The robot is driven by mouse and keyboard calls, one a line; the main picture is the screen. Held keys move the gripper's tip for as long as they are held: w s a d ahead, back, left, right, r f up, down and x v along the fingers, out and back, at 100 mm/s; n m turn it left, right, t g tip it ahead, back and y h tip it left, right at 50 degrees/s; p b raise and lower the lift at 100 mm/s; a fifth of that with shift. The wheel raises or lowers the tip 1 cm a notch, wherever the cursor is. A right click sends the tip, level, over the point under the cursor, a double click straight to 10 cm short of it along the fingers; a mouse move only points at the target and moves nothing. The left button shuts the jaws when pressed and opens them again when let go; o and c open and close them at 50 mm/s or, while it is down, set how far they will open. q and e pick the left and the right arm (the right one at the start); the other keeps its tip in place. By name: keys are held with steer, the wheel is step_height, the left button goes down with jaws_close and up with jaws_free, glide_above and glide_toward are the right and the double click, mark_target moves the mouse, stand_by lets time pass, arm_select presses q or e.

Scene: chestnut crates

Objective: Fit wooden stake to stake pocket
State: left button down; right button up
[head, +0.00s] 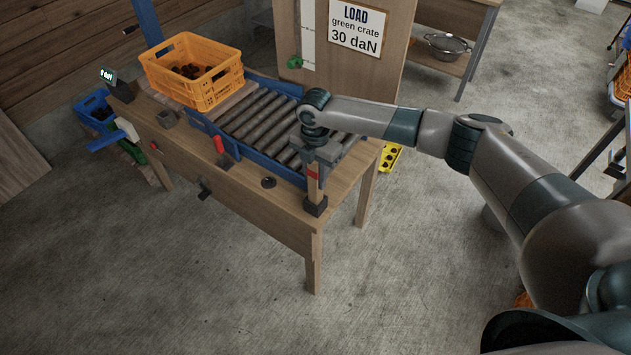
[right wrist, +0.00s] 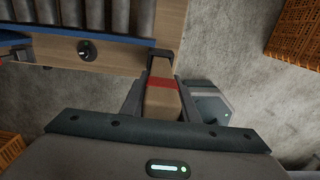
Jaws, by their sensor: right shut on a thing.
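The wooden stake (head: 313,185) has a red band and stands about upright at the near right corner of the wooden bench. My right gripper (head: 318,160) is shut on its upper part. The dark stake pocket (head: 315,206) is at the bench corner, at the stake's lower end. The stake's lower end meets or enters the pocket; how deep it sits I cannot tell. In the right wrist view the stake (right wrist: 162,100) lies between the fingers, with the pocket (right wrist: 161,55) beyond the red band. My left gripper is not in view.
The bench (head: 255,205) carries a roller conveyor (head: 265,115) with blue side rails. An orange crate (head: 195,70) with dark contents stands at its far left. A red-handled lever (head: 219,145) rises at the front rail. A wooden board with a LOAD sign (head: 359,28) stands behind.

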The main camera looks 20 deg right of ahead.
steer(key=shift+r, duration=0.15)
step_height(320, 180, up, 9)
steer(key=b, duration=0.3)
steer(key=shift+r, duration=0.4)
